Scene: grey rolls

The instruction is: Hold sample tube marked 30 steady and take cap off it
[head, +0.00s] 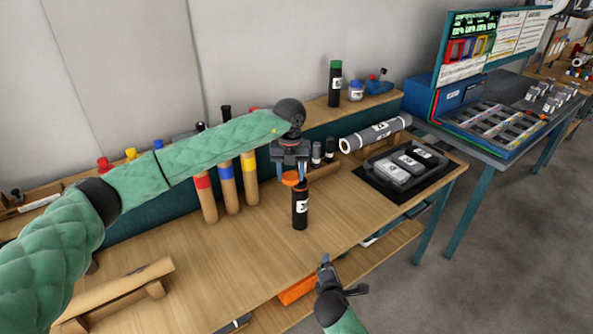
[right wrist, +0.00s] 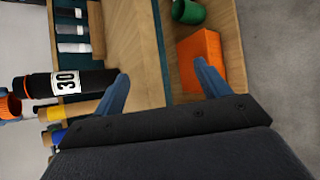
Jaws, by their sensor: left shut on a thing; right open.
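The black sample tube (head: 300,208) with a white label stands upright on the wooden table, under my left gripper. The right wrist view shows it sideways, with the label 30 (right wrist: 66,82) and an orange band at its top end. My left gripper (head: 290,178) points down and is shut on the orange cap (head: 291,178). The cap (right wrist: 10,106) sits off to one side of the tube's top; whether they still touch is hard to tell. My right gripper (head: 329,268) is open and empty at the table's front edge; its fingers (right wrist: 163,84) are clear of the tube.
Several wooden posts with coloured bands (head: 229,188) stand behind the tube. A black tray (head: 382,178) and a grey roll (head: 376,133) lie to the right. A wooden cradle (head: 118,290) is at front left. An orange box (right wrist: 200,58) is on the lower shelf.

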